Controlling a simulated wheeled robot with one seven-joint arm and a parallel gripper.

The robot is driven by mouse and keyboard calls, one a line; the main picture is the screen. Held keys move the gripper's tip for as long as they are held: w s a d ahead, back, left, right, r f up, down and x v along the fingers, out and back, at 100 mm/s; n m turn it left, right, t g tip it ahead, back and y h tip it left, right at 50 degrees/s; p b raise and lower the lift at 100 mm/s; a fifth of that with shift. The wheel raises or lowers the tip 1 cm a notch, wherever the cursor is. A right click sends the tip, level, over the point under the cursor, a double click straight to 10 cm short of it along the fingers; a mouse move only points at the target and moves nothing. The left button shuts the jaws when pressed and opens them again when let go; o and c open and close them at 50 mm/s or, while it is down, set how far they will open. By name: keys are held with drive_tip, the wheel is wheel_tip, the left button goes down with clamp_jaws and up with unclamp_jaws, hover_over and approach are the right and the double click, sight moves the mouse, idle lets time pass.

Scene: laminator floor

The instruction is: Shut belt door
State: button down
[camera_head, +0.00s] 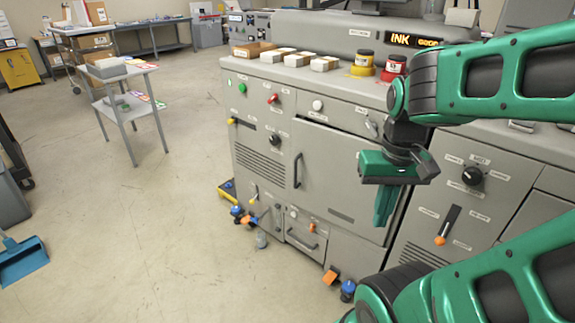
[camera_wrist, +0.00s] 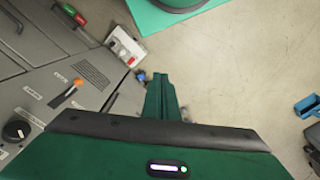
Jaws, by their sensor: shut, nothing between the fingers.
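A large grey machine fills the right of the head view. A wide grey door panel (camera_head: 335,180) with a black vertical handle (camera_head: 297,170) is on its front; I cannot read its label. A dark gap runs along its right edge, and I cannot tell whether it is fully shut. My green gripper (camera_head: 384,208) points down in front of the right part of this panel, fingers together and empty. It hides part of the panel. In the wrist view my gripper (camera_wrist: 160,95) is shut above the floor, beside the machine front, and the door is not clear there.
An orange lever (camera_head: 440,240) and a black knob (camera_head: 472,176) are on the panel to the right. Ink pots (camera_head: 363,63) and white boxes (camera_head: 325,64) stand on top. Orange and blue parts (camera_head: 347,290) jut out near the floor. Open floor (camera_head: 130,230) lies left.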

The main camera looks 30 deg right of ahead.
drive_tip(key=w+d+f+n+g+h, duration=0.1)
drive_tip(key=w+d+f+n+h, duration=0.3)
drive_tip(key=w, duration=0.6)
drive_tip(key=w+d+f+n+g+h, duration=0.15)
drive_tip(key=w+d+f+n, duration=0.35)
drive_tip(key=w, duration=0.6)
drive_tip(key=w+d+f+n+h, duration=0.35)
drive_tip(key=w+f, duration=0.25)
drive_tip(key=w, duration=0.4)
drive_tip(key=w+a+f+n+t+h, duration=0.2)
drive_tip(key=w+a+f+n+t, duration=0.15)
drive_tip(key=w+n, duration=0.3)
drive_tip(key=w+a+f+n+t+h, duration=0.3)
drive_tip(key=w+a+n, duration=0.2)
drive_tip(key=w, duration=0.3)
drive_tip(key=w+a+f+n+t+h, duration=0.25)
drive_tip(key=w+a+f+n, duration=0.2)
drive_tip(key=w, duration=0.25)
drive_tip(key=x, duration=1.3)
drive_tip(key=shift+w+d+r+t, duration=0.15)
drive_tip(key=shift+w+r+t, duration=0.2)
drive_tip(key=shift+r+t, duration=0.15)
drive_tip(key=shift+n, duration=0.25)
